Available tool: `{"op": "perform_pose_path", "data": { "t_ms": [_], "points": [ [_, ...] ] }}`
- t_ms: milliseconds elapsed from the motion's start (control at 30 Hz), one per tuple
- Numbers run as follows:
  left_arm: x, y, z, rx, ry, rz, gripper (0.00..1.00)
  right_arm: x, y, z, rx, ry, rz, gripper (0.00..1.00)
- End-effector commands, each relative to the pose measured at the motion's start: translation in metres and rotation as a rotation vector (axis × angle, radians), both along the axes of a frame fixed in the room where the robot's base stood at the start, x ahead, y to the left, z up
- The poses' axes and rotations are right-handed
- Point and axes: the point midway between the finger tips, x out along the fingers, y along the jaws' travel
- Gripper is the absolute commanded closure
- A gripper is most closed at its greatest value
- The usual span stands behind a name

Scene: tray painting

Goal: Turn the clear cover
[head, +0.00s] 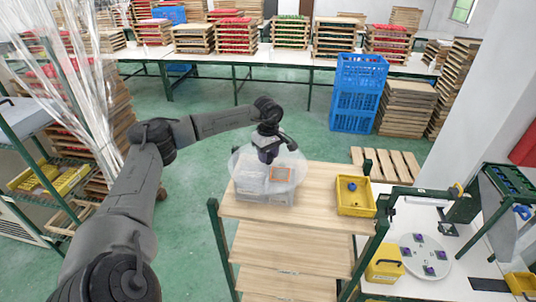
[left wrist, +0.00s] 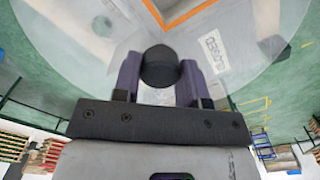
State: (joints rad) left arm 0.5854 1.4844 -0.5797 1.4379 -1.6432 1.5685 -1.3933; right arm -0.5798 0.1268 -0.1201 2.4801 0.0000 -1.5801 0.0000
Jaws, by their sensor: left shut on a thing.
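The clear cover (head: 241,168) is a round see-through disc with a black knob. It lies over the grey box (head: 262,198) at the left of the wooden cart top. My left gripper (head: 268,153) points down at the cover's middle. In the left wrist view, the two purple fingers of my left gripper (left wrist: 160,80) are shut on both sides of the black knob (left wrist: 160,66), and the clear cover (left wrist: 60,45) spreads out beyond them. I cannot tell whether the cover touches the box. An orange-edged piece (head: 282,173) shows through it. My right gripper is not in view.
A yellow bin (head: 356,207) with a blue thing in it stands at the right of the cart top (head: 320,180). Further right is a white table with a round plate (head: 425,262) carrying several purple pieces. Blue crates (head: 355,100) stand behind. The cart's middle is clear.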

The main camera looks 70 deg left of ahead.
Motion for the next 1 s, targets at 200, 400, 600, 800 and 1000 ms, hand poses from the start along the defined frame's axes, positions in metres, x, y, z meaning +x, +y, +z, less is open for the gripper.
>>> {"op": "perform_pose_path", "data": {
  "t_ms": [200,400,600,800,1000],
  "points": [
    [0.0,-0.001,0.001,-0.003,-0.002,-0.001,1.0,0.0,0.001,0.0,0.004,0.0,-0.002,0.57],
    [0.0,-0.001,0.001,-0.002,-0.001,0.0,0.47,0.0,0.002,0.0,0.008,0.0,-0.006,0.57],
    [0.0,0.0,0.0,-0.001,0.0,0.001,0.36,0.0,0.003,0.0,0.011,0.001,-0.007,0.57],
    [0.0,0.0,0.002,-0.001,-0.001,0.001,0.36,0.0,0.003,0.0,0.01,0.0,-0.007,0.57],
    [0.001,0.0,0.024,0.0,-0.005,0.001,0.36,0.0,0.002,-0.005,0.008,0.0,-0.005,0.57]
  ]
}}
